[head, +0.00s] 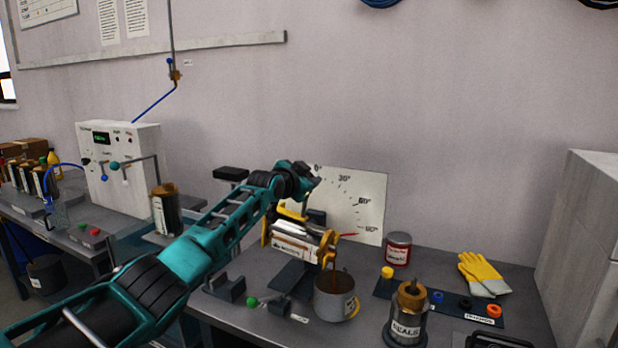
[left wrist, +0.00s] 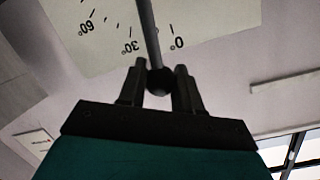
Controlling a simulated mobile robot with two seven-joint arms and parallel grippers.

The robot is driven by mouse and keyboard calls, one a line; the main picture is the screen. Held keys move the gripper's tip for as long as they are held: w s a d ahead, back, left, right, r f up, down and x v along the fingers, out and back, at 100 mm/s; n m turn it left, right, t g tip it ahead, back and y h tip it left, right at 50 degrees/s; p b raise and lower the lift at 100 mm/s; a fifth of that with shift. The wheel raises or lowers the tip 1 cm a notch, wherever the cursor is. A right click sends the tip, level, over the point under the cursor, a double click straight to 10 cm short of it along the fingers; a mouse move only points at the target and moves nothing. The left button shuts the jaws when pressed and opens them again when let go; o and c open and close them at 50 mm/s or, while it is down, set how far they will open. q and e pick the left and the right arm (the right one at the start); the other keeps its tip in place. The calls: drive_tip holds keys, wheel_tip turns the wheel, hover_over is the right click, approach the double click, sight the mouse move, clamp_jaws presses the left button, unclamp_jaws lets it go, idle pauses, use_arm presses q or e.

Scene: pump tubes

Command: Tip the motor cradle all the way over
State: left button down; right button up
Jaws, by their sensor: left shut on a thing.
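The motor cradle (head: 270,230) has yellow end parts and holds a pale motor body (head: 297,245), lying about level above the bench. Its red pointer (head: 347,235) lies near the lowest mark of the angle board (head: 360,195). Brown liquid (head: 334,262) runs from the motor's right end into a grey pot (head: 335,298) below. My left gripper (head: 313,182) is above the cradle, in front of the board. In the left wrist view its two fingers (left wrist: 160,78) are shut on the dark ball knob (left wrist: 159,82) of a grey lever (left wrist: 148,30). My right gripper is out of view.
A canister (head: 405,318), a red-labelled tin (head: 397,250) and yellow gloves (head: 482,273) stand or lie to the right of the pot. A small tray with coloured rings (head: 465,303) lies there too. A white control box (head: 120,170) stands on the left bench.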

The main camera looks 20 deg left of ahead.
use_arm(q)
drive_tip(key=shift+d+f, duration=0.35)
drive_tip(key=shift+d, duration=0.15)
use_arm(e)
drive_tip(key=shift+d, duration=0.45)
use_arm(q)
drive_tip(key=shift+f, duration=0.15)
drive_tip(key=c, duration=0.8)
unclamp_jaws()
drive_tip(key=shift+d, duration=0.1)
drive_tip(key=shift+r, duration=0.2)
drive_tip(key=shift+r, duration=0.1)
drive_tip(key=shift+s+a+r, duration=0.15)
drive_tip(key=shift+s+r, duration=0.25)
drive_tip(key=shift+s, duration=1.7)
drive_tip(key=shift+s+a+r, duration=0.1)
drive_tip(key=shift+s+r, duration=0.25)
drive_tip(key=shift+s, duration=1.75)
drive_tip(key=shift+s+a+r, duration=0.15)
drive_tip(key=shift+s+r, duration=0.25)
drive_tip(key=shift+s, duration=1.7)
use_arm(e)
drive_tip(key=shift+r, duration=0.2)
